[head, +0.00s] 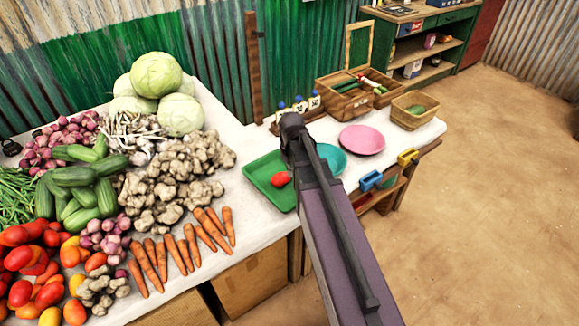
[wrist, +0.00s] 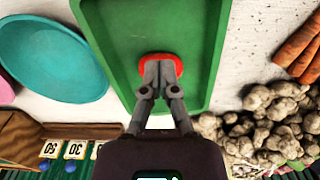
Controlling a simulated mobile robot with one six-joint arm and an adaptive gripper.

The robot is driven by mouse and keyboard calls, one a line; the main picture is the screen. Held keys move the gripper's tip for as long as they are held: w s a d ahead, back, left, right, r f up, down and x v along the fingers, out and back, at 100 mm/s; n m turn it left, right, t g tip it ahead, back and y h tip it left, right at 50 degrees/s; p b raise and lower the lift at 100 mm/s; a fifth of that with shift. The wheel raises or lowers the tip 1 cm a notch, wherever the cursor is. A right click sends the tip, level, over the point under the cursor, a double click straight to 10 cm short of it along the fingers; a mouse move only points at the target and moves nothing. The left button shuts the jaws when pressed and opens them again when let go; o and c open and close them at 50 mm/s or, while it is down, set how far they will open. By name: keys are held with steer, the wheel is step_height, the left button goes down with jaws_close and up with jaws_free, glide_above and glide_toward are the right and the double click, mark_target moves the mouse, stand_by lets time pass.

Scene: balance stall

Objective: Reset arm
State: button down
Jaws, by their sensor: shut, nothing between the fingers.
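My gripper (wrist: 159,76) shows in the wrist view with its two fingers together and empty. The fingertips overlap a red tomato-like item (wrist: 178,66) in that view; I cannot tell how far above it they are. The red item also shows in the head view (head: 280,179), on the green tray (head: 262,190). The green tray fills the upper middle of the wrist view (wrist: 120,30). In the head view my arm crosses the right middle and hides part of the tray's right side; the fingers are hidden there.
A teal plate (head: 333,160) and a pink plate (head: 361,140) lie right of the tray. Behind are number cards (head: 299,107), a wooden box (head: 345,105) and a basket (head: 415,112). Carrots (head: 205,230), ginger (head: 180,170) and other vegetables crowd the left. Floor at right is clear.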

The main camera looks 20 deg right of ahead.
steer(key=s+a+r+m+p, duration=0.1)
steer(key=s+a+r+p, duration=0.1)
steer(key=s, duration=0.3)
steer(key=s+a+r+m+p, duration=0.2)
steer(key=s+a+r+p, duration=0.1)
steer(key=s, duration=0.3)
steer(key=shift+a+r+m+p, duration=0.3)
steer(key=shift+r+p, duration=0.35)
